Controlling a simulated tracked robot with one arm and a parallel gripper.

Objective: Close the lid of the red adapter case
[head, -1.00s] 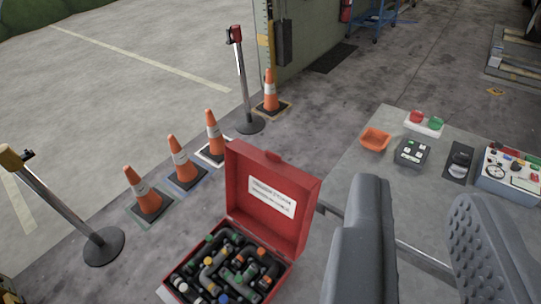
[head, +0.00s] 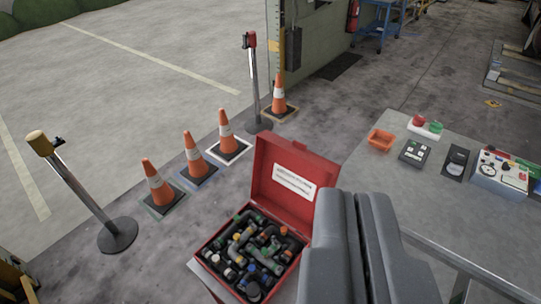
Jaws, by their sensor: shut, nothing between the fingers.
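The red adapter case (head: 203,259) stands open at the lower centre of the head view, filled with several dark pipe adapters with coloured ends. Its lid (head: 275,162) is upright at the back, with a white label on its inner face. My gripper (head: 356,205) is shut and empty. It shows large in front, to the right of the case, and its left finger hides the right part of the lid and the case's right edge. I cannot tell whether it touches the lid.
A grey table (head: 408,215) at right carries an orange tray (head: 381,140), red and green buttons (head: 427,126), a dark keypad box (head: 415,152) and an instrument box (head: 499,175). Several traffic cones (head: 158,187) and barrier posts (head: 82,192) stand on the floor behind and left.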

